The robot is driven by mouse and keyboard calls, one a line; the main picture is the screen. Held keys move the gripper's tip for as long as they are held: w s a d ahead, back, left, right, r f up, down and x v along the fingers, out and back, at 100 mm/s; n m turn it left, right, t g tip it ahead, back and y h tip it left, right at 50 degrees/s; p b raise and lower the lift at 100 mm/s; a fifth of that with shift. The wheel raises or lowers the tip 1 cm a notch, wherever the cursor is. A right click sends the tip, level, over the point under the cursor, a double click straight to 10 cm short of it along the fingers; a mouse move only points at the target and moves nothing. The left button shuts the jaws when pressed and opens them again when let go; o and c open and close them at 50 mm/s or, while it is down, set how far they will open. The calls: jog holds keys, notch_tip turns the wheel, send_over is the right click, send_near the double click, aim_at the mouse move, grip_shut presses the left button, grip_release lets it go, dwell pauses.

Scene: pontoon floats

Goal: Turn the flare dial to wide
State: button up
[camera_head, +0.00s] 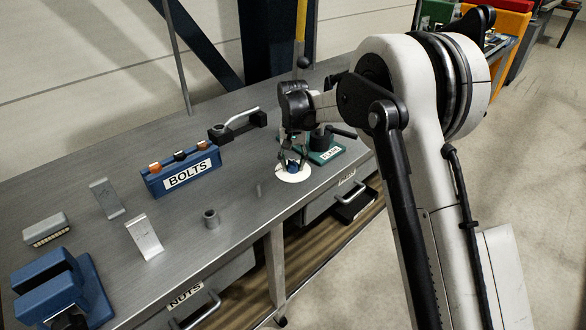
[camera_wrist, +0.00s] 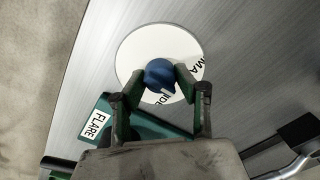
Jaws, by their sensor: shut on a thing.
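The flare dial is a small blue knob (camera_wrist: 160,74) at the middle of a round white plate (camera_wrist: 138,45) with black lettering, partly hidden by my gripper. In the wrist view, "MA" and "IDE" show on the plate. My gripper (camera_wrist: 160,79) is over the plate with its two fingers shut on the blue knob from both sides. In the head view the white plate (camera_head: 293,177) lies near the bench's front edge, with the knob (camera_head: 293,168) under my gripper (camera_head: 292,160).
A green base (camera_wrist: 150,121) with a "FLARE" label (camera_wrist: 95,124) is beside the plate. A blue "BOLTS" rack (camera_head: 181,173), a grey cylinder (camera_head: 211,218), angled metal brackets (camera_head: 144,236) and a blue vise (camera_head: 62,287) stand to the left. Bench between is clear.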

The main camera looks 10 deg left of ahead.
aim_at(293, 161)
jog(key=m+b, duration=0.2)
jog(key=m, duration=0.2)
jog(key=shift+f, duration=0.1)
jog(key=shift+m+b, duration=0.7)
jog(key=shift+m, duration=1.8)
jog(key=o, duration=1.1)
jog(key=shift+o, duration=0.2)
jog(key=shift+r, duration=0.2)
notch_tip(293, 161, up, 12)
jog(key=shift+f, duration=0.1)
